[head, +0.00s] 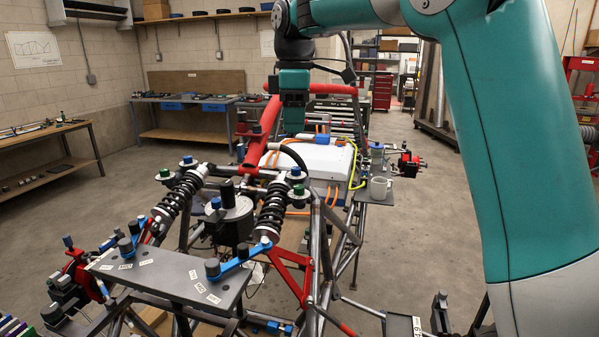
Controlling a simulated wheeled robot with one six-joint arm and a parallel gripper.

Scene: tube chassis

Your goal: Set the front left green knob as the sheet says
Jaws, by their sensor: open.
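The tube chassis (316,235) carries two black coil shock absorbers. A small green knob (165,173) sits at the top of the left shock (182,192), near a blue knob (187,160). Another green knob (299,191) sits at the top of the right shock (272,208), below a blue one (296,173). Their settings are too small to read. My gripper (294,128) hangs down beyond the shocks, before the white box, apart from both green knobs. It is open and looks empty. A sheet with a line drawing (34,49) hangs on the left wall; its text is unreadable.
A grey plate (178,274) with labels and blue levers lies across the chassis front. A red tube frame (263,135) and a white box (318,158) stand behind the shocks.

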